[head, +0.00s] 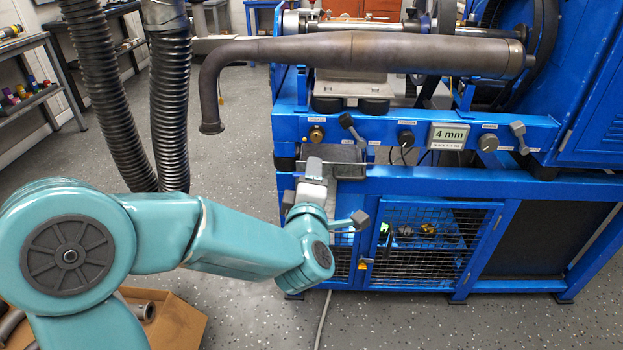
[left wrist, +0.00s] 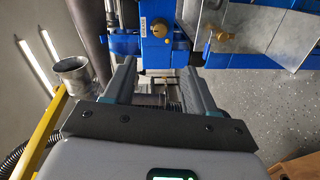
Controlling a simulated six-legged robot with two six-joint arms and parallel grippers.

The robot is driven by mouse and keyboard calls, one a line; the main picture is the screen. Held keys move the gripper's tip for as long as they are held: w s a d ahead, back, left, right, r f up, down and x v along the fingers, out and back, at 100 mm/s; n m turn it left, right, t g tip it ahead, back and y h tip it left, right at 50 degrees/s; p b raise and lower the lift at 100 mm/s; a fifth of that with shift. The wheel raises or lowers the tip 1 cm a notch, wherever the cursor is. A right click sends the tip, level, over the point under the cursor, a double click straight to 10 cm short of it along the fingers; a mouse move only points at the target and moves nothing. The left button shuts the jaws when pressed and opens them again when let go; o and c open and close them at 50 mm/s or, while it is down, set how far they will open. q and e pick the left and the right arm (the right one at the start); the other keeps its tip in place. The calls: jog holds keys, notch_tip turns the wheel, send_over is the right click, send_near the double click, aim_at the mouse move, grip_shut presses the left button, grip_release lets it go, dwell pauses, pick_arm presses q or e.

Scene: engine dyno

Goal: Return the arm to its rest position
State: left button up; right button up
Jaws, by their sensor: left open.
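My left arm is teal and comes in from the left in the head view. Its grey left gripper (head: 313,172) is in front of the blue engine stand (head: 425,180), beside a small metal tray (head: 347,168) on the stand's front. In the left wrist view the two dark fingers of the left gripper (left wrist: 160,72) are apart, with nothing held between them. Beyond them are the blue stand's front and a brass fitting (left wrist: 160,27). Whether the fingers touch the stand or tray cannot be told. My right arm and gripper do not show.
A brown exhaust pipe (head: 350,50) lies along the top of the stand, its bent end hanging at the left. Black corrugated hoses (head: 170,110) hang left of it. A cardboard box (head: 175,325) with pipes is at lower left. Grey floor is open between hoses and stand.

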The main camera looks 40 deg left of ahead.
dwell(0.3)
pick_arm(q)
jog(key=s+d+f+m+g+h, duration=0.1)
jog(key=d+f+m+g+h, duration=0.25)
jog(key=f, duration=1.05)
jog(key=s+d+f+m+g+h, duration=0.2)
jog(key=d+f+m+h, duration=0.15)
jog(key=f, duration=1.15)
jog(key=s+d+f+m+g+h, duration=0.3)
jog(key=s+d+f+m+g, duration=0.3)
jog(key=s+f, duration=0.45)
jog(key=s+d+f+m+g+h, duration=0.3)
jog(key=s+d+m, duration=0.4)
jog(key=s, duration=0.2)
notch_tip(320, 180, up, 28)
jog(key=p, duration=2.8)
jog(key=shift+a+r, duration=0.15)
jog(key=shift+a, duration=0.05)
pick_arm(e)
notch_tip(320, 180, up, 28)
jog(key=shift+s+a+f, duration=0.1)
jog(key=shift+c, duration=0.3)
